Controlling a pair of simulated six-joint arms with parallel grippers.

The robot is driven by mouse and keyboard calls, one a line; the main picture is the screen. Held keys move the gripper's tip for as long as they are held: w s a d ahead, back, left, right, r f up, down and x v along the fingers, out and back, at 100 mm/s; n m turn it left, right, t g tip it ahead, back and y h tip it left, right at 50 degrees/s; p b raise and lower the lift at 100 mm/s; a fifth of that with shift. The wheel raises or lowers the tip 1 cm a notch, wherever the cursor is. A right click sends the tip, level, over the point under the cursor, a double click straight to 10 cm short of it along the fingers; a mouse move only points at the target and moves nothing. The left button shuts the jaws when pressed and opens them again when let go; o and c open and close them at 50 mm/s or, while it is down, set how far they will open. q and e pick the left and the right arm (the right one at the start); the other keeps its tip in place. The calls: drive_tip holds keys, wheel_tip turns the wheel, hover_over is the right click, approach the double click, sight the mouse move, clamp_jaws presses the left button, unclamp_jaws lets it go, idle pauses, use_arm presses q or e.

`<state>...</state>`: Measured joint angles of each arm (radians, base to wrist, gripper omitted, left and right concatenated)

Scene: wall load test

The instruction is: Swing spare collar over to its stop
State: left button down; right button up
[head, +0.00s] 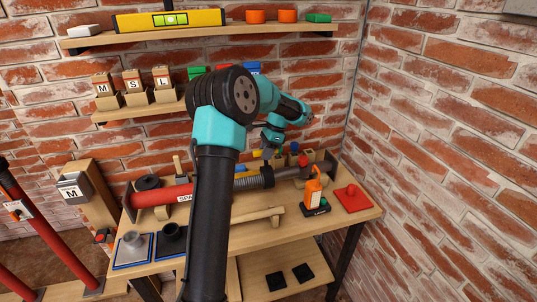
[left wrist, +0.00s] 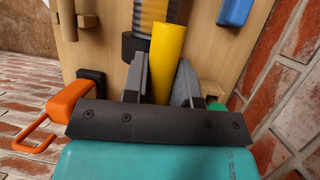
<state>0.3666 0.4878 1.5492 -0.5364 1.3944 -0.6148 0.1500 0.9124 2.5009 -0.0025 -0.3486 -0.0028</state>
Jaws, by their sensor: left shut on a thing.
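A red tube (head: 165,195) with a partly hidden label beginning "SP" lies across the bench. A dark ribbed section (head: 262,178) lies at its right; I take this to be the spare collar's part, but cannot be sure. My left gripper (head: 268,152) is over the back of the bench, small and partly blocked by its own arm. In the left wrist view its grey fingers (left wrist: 162,82) are shut on a yellow rod-like handle (left wrist: 170,45). The ribbed section (left wrist: 155,12) shows just beyond the handle. I cannot make out a stop. My right gripper is not in view.
A wooden bar (head: 262,216) lies in front of the tube. Shelves (head: 210,42) hang behind; the brick wall (head: 440,150) closes the right side.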

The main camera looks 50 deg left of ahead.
use_arm(q)
drive_tip(key=shift+a, duration=0.2)
drive_tip(key=c, duration=0.9)
unclamp_jaws()
drive_tip(key=shift+r, duration=0.1)
drive_tip(key=shift+v, duration=3.65)
drive_tip(key=shift+w, duration=0.1)
